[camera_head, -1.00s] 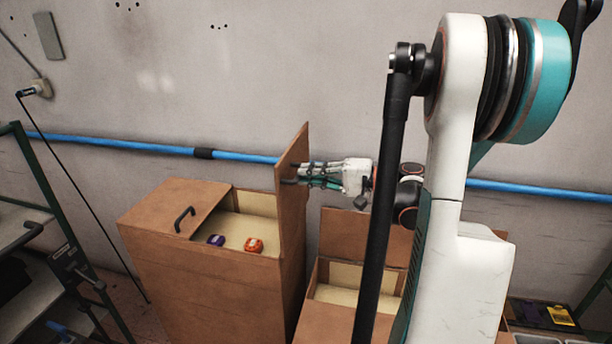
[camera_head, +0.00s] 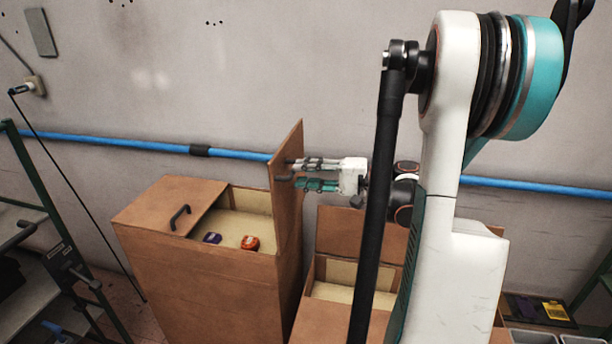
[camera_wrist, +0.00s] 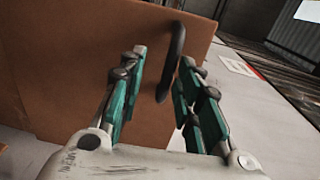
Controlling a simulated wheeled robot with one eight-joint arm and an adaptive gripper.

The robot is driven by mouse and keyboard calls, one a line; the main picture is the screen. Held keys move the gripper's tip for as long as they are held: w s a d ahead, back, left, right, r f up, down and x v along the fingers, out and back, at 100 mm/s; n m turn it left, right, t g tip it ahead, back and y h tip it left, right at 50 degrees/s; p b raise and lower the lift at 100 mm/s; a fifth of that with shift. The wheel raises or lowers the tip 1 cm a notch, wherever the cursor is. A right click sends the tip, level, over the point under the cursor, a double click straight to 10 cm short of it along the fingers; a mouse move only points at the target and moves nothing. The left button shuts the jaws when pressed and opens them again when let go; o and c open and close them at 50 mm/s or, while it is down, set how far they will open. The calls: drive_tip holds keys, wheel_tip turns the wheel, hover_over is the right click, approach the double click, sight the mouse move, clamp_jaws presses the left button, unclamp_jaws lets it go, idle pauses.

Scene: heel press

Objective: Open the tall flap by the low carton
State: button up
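The tall carton (camera_head: 205,287) stands left of the low carton. Its right flap (camera_head: 288,195), on the side by the low carton, stands nearly upright. In the wrist view, this flap (camera_wrist: 60,75) fills the left side, with its black handle (camera_wrist: 173,62) standing out from it. My gripper (camera_head: 293,172) is at the flap's right face. In the wrist view, my gripper (camera_wrist: 163,62) has its fingers apart on either side of the handle, with a clear gap on the left. The tall carton's left flap (camera_head: 160,205) lies closed, with a black handle (camera_head: 180,216).
A purple item (camera_head: 212,238) and an orange item (camera_head: 251,242) lie inside the tall carton. The low carton (camera_head: 335,268) is partly hidden behind my arm. A blue pipe (camera_head: 110,143) runs along the wall behind. A green-framed rack (camera_head: 45,190) stands at the left.

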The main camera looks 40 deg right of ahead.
drive_tip(key=f+v, duration=0.1)
drive_tip(key=v, duration=1.1)
drive_tip(key=shift+r, duration=0.45)
